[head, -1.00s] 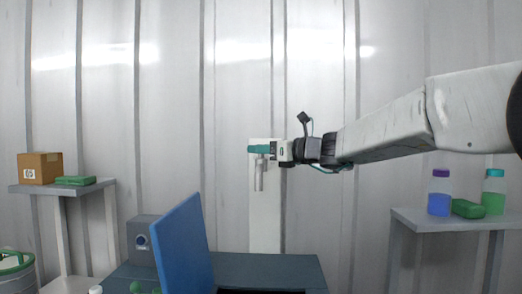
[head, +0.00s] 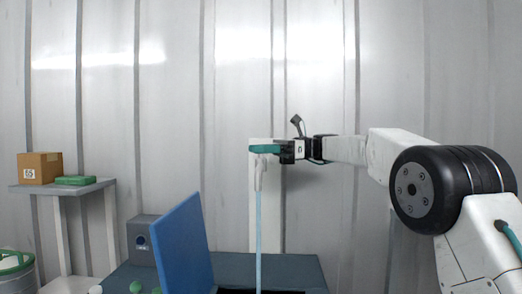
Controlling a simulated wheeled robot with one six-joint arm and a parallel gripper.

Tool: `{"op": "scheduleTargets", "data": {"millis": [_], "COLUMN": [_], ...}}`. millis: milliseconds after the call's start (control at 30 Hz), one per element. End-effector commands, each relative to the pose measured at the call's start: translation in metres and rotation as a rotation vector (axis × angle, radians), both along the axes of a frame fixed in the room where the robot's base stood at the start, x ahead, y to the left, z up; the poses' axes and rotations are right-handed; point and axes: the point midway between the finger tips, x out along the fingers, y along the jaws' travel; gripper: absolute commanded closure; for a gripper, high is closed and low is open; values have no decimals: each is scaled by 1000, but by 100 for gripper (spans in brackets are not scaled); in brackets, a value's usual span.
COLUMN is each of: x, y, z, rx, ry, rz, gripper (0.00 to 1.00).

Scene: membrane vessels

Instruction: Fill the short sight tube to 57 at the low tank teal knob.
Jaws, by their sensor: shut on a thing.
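A teal knob (head: 263,149) sits at the top of a pale upright post (head: 270,212) in the middle of the head view. My gripper (head: 284,151) reaches in from the right and is shut on the knob's right part. A grey spout (head: 260,174) hangs below the knob. The sight tube, any scale and the tank's level are not seen in this view.
A blue upright panel (head: 182,245) stands on the dark bench (head: 262,270), left of the stream. A grey box (head: 141,240) is behind it. A left shelf (head: 62,187) holds a cardboard box (head: 40,168) and a green case (head: 76,180). A bin (head: 15,265) stands at lower left.

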Motion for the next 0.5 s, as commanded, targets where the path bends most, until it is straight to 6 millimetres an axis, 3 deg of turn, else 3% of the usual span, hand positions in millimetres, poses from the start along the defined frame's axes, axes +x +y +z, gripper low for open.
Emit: {"op": "scheduleTargets", "data": {"millis": [500], "x": [0], "y": [0], "z": [0], "rx": [1], "ry": [1], "rz": [132], "gripper": [96]}}
